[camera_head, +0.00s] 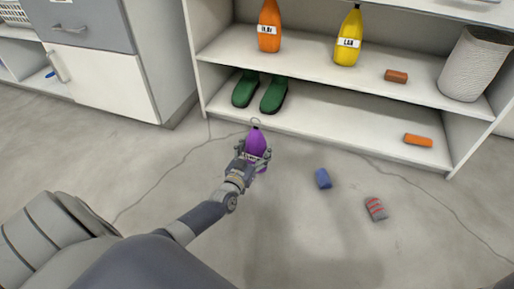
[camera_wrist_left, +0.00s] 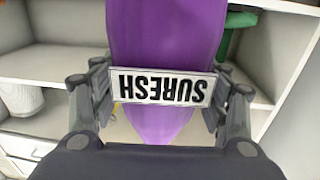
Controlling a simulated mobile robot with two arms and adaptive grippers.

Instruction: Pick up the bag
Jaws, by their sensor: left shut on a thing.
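A purple bag (camera_head: 256,143) with a small loop at its top is held in my left gripper (camera_head: 254,157), in front of the shelf's lower edge. In the left wrist view the bag (camera_wrist_left: 165,35) fills the middle, with a white label reading SURESH, upside down. The left gripper's fingers (camera_wrist_left: 162,88) are shut on the bag, one at each side of the label. In the head view the gripper covers part of the bag. I cannot tell how high it is above the floor. My right gripper is not in view.
The white shelf (camera_head: 330,118) holds an orange bag (camera_head: 269,27), a yellow bag (camera_head: 348,37), green shoes (camera_head: 259,91), a grey woven basket (camera_head: 474,64) and small orange-brown items. A blue item (camera_head: 323,179) and a grey-red one (camera_head: 375,208) lie on the floor. A cabinet (camera_head: 100,55) stands left.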

